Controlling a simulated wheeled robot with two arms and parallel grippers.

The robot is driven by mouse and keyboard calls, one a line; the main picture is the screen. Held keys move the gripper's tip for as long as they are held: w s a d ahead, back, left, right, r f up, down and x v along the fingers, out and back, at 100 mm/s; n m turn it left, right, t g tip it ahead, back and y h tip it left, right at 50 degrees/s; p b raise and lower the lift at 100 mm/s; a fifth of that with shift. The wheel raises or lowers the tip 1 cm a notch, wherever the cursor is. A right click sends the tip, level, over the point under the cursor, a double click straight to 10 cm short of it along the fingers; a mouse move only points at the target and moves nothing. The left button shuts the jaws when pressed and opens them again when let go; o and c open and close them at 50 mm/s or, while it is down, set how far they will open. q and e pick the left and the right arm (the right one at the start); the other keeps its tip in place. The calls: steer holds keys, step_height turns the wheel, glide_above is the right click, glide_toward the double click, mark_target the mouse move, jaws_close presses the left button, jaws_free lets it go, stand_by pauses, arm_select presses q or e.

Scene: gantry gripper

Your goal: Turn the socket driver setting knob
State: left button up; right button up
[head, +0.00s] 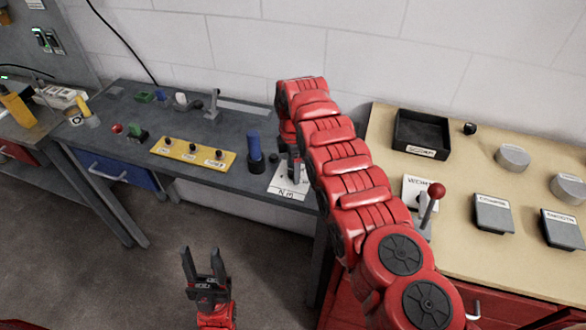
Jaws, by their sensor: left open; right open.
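A yellow panel (193,152) with several black knobs and small white labels lies on the grey bench; the labels are too small to read. A white marked plate (288,181) lies to its right, near the bench's front edge. I cannot tell which knob is the socket driver setting. My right gripper (294,174) points down over the white plate, open; my red arm partly hides it and whatever is under it. I cannot tell whether it touches anything. My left gripper (205,268) is open and empty, fingers up, in front of the bench over the floor.
A blue cylinder (254,146) stands upright just left of my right gripper. Small fixtures, including a grey lever (214,103), stand farther back on the grey bench (235,188). The tan bench at right holds a black tray (421,131) and a red-ball lever (435,192).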

jaws_close()
stand_by(0.3)
